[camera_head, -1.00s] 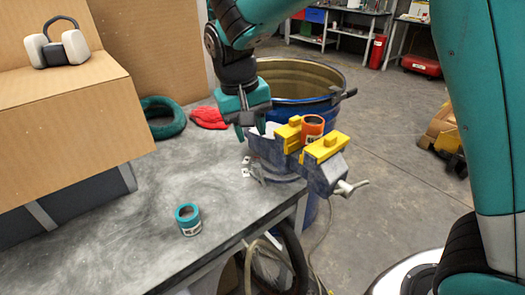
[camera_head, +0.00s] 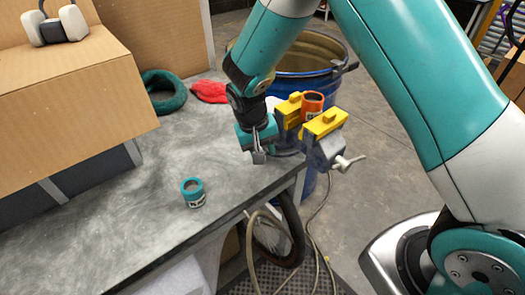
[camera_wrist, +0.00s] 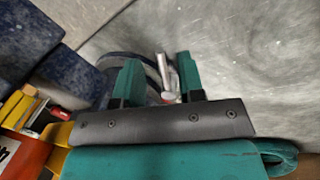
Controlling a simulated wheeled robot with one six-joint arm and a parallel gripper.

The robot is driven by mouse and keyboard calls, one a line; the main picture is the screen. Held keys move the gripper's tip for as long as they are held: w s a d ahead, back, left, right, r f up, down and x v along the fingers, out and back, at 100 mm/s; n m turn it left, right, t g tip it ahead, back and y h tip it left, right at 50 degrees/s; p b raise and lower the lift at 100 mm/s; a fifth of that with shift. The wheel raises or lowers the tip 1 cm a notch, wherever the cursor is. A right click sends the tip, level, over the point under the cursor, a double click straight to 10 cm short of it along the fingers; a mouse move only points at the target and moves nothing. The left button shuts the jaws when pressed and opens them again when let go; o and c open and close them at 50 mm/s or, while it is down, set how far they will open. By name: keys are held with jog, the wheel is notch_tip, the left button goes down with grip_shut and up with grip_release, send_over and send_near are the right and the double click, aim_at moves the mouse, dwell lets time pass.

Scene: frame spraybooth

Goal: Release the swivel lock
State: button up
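The vise (camera_head: 326,150) is bolted at the bench corner and has yellow jaw covers. An orange can (camera_head: 312,103) stands between its jaws. My gripper (camera_head: 258,155) is low over the bench, just left of the vise base, pointing down. In the wrist view my gripper (camera_wrist: 158,78) is open, its two teal fingers apart. A light metal lever (camera_wrist: 166,72), which looks like the swivel lock, shows between the fingers beside the round vise base (camera_wrist: 118,62). It is nearer the right finger; I cannot tell if they touch. My gripper hides the lever in the head view.
A teal can (camera_head: 193,192) stands on the bench (camera_head: 150,225). A red cloth (camera_head: 209,91) and a green coil (camera_head: 163,92) lie behind. A cardboard box (camera_head: 75,85) with grey-white earmuffs (camera_head: 56,25) is at left. A blue drum (camera_head: 290,84) stands behind the vise.

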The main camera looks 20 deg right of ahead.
jog(key=shift+d+f, duration=0.15)
jog(key=shift+f, duration=0.6)
grip_shut()
